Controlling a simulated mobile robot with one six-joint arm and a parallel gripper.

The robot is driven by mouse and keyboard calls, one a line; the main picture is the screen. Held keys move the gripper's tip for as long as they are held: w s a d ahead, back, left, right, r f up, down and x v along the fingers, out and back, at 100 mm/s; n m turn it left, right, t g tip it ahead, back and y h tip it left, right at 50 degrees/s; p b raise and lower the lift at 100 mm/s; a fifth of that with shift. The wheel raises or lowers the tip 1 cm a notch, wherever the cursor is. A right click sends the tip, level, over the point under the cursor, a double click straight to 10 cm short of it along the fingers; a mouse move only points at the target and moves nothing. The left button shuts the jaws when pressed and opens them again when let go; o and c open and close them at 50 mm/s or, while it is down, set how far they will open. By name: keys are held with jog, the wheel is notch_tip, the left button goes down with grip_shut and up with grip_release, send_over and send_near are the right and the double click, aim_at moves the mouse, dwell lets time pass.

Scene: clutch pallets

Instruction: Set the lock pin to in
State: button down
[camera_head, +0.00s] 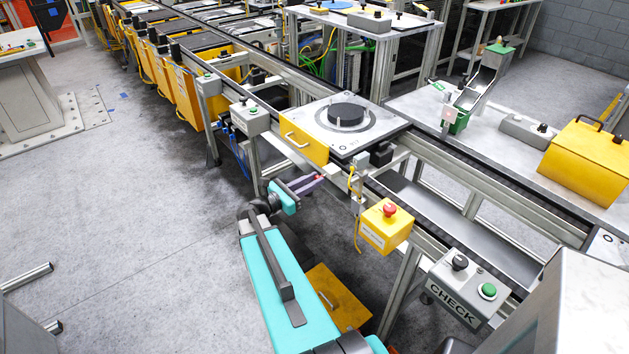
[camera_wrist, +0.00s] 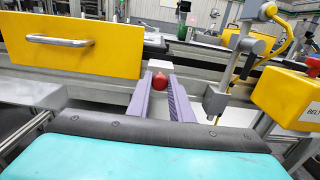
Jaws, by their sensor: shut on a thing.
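The lock pin shows as a round red knob (camera_wrist: 160,82) at the side of the conveyor rail, in the middle of the wrist view. A pale block (camera_wrist: 160,65) sits just behind it. My gripper (camera_wrist: 161,84) has its purple fingers on either side of the red knob and is shut on it. In the head view my gripper (camera_head: 320,178) reaches the rail just below the pallet, and the knob is too small to make out well. The pallet (camera_head: 378,132) on the conveyor has a yellow front with a metal handle (camera_head: 297,140) and a black disc on top. The pin's shaft is hidden.
Right of my gripper are a grey sensor post (camera_wrist: 216,98) with a yellow cable and a yellow box with a red button (camera_head: 386,228). A CHECK panel (camera_head: 463,285) stands nearer. The floor at left (camera_head: 130,220) is clear.

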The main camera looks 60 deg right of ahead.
jog(key=shift+s+d, duration=0.55)
jog(key=shift+d, duration=0.25)
jog(key=c, duration=1.6)
grip_release()
jog(key=shift+d, duration=0.1)
jog(key=shift+w, duration=0.1)
jog(key=b+v, duration=0.4)
jog(key=v, duration=1)
jog(key=shift+w, duration=0.1)
